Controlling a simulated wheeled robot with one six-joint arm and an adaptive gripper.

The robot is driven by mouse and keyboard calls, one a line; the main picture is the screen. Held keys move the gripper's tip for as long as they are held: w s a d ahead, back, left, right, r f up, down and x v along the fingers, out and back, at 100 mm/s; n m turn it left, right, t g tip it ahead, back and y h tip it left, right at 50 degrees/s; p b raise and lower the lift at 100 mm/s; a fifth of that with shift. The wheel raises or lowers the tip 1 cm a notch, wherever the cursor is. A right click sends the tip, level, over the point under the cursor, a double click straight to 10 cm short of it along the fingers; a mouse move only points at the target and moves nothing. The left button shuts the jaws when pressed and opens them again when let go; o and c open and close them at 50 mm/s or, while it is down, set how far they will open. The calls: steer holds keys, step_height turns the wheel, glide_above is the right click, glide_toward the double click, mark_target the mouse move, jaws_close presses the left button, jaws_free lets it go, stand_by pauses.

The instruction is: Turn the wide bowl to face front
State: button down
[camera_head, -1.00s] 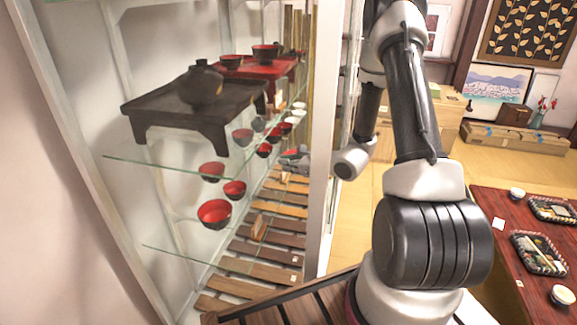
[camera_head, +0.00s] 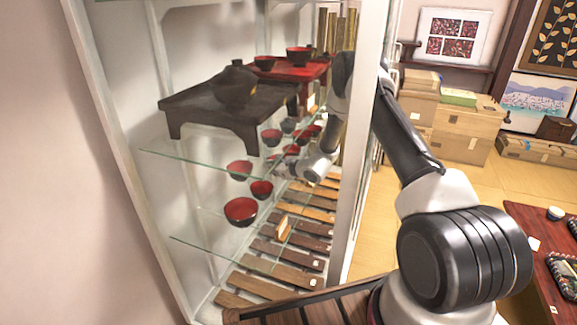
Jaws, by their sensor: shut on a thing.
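My gripper (camera_head: 282,169) is inside the open-fronted glass shelf unit, small and far off in the head view. It is shut at a red-lined dark bowl (camera_head: 291,150), which seems to be the wide bowl. My gripper and wrist hide part of this bowl. The exact contact and the way the bowl faces are too small to tell.
More red-lined bowls stand on the glass shelves, among them a large one (camera_head: 241,211) at the lower left. A dark low table (camera_head: 230,105) and a red one (camera_head: 318,69) stand above. The white cabinet post (camera_head: 354,150) is close beside my arm.

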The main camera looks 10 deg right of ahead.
steer(key=shift+w+a+f, duration=0.35)
steer(key=shift+w+a, duration=0.15)
steer(key=shift+a, duration=0.1)
steer(key=n+g+y, duration=0.1)
steer(key=s+d+n+g+y, duration=0.1)
steer(key=n+g+y, duration=0.1)
steer(key=n, duration=0.1)
steer(key=shift+s+d+y, duration=0.25)
steer(key=shift+d+y, duration=0.05)
steer(key=shift+a+f, duration=0.15)
steer(key=shift+f, duration=0.6)
steer(key=shift+f, duration=0.2)
steer(key=c, duration=1.5)
jaws_free()
steer(key=shift+r, duration=2.45)
